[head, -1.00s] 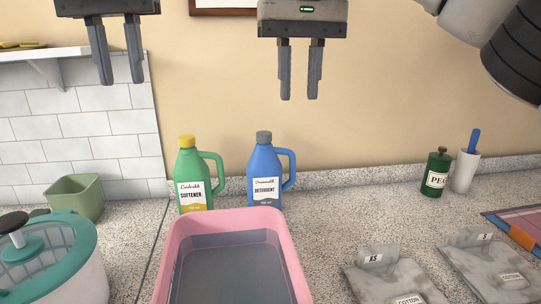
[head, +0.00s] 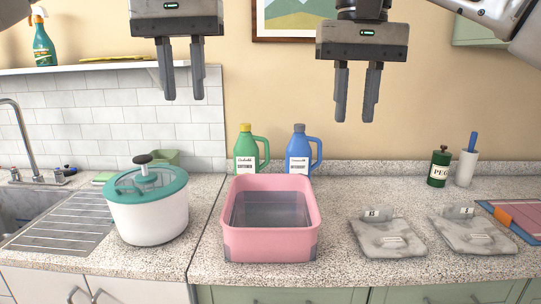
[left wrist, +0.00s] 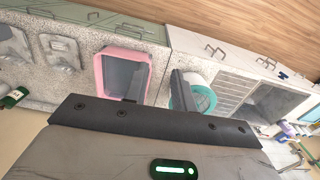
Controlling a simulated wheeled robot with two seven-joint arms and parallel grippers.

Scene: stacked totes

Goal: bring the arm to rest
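My left gripper (head: 183,84) hangs in the air in front of the tiled wall, above the white spinner with the teal lid (head: 146,205). Its fingers are apart with nothing between them. My right gripper (head: 356,107) hangs in the air above and to the right of the pink basin (head: 232,222). Its fingers are also apart and empty. In the left wrist view the left gripper's fingers (left wrist: 153,92) show apart, with the basin (left wrist: 102,72) and the spinner (left wrist: 202,98) beyond them. Neither gripper touches anything.
A green softener bottle (head: 246,158) and a blue detergent bottle (head: 299,155) stand behind the basin. The sink (head: 22,212) is at the left.

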